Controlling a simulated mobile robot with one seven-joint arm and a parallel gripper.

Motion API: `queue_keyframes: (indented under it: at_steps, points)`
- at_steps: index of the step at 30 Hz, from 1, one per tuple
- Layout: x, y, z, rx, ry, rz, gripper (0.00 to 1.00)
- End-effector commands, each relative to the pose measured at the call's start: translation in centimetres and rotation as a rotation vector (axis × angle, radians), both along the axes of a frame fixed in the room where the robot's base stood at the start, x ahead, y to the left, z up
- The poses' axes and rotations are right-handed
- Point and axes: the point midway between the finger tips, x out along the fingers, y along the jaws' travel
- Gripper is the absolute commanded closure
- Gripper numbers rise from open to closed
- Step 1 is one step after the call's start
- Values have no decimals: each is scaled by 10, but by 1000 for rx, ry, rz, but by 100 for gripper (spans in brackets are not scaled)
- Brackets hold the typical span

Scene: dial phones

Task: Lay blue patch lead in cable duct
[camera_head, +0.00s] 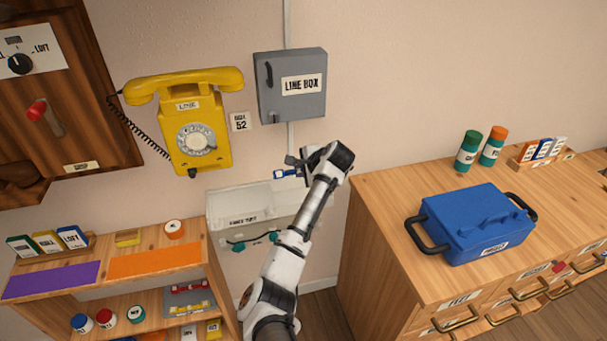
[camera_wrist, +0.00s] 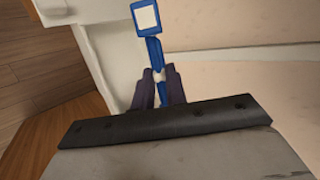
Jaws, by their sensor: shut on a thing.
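The blue patch lead (camera_wrist: 153,55) is gripped in the fingers of my gripper (camera_wrist: 159,88). Its blue end with a white square face points away from me in the wrist view. In the head view, my gripper (camera_head: 298,165) is beside the lead's blue end (camera_head: 284,173), just above the right part of the cable duct. The cable duct (camera_head: 225,204) is a pale, open-topped trough on the wall with a label on its front. My arm covers part of its right side. Whether the lead touches the duct cannot be told.
A teal-ended lead (camera_head: 239,246) hangs at the duct's front. The grey line box (camera_head: 291,85) is above, the yellow phone (camera_head: 195,125) upper left. A shelf unit (camera_head: 208,262) stands left; a wooden cabinet (camera_head: 380,235) with a blue toolbox (camera_head: 475,222) stands right.

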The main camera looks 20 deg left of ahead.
Motion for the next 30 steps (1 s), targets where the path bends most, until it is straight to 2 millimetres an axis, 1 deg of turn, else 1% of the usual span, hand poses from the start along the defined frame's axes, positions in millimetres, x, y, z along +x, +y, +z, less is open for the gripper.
queue_keyframes:
  at_steps: [5,11,17,30]
  points:
    - [0,0,-1,4,-6,0,100]
    - [0,0,-9,4,-7,1,100]
    - [0,0,-26,3,-6,2,100]
    - [0,0,-72,3,-6,1,100]
